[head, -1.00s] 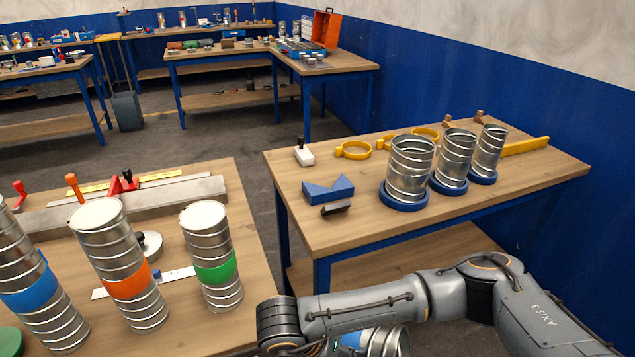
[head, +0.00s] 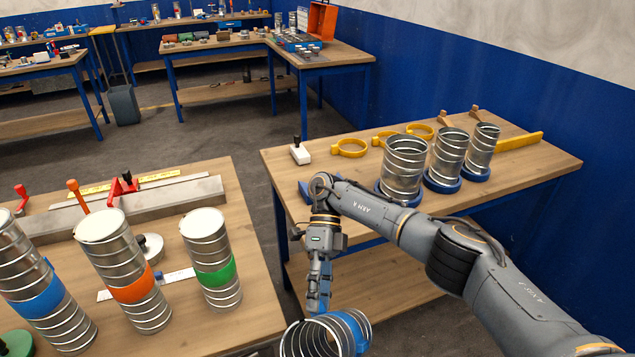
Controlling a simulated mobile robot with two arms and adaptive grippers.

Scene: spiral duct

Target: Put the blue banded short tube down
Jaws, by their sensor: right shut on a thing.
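My right gripper (head: 319,300) points down and is shut on the blue banded short tube (head: 303,341). The tube is spiral metal with a blue band at its right end, lies tilted with an open end facing left, and is cut off by the bottom edge. It hangs in the gap between the two near tables, apart from both tops. The fingers' contact with it is partly hidden. My left gripper is out of view.
The right table (head: 450,225) bears three short tubes (head: 404,165) in blue rings, yellow clamps (head: 349,148) and a white block (head: 300,153). The left table (head: 235,310) holds taller tubes with blue, orange (head: 133,290) and green (head: 216,274) bands.

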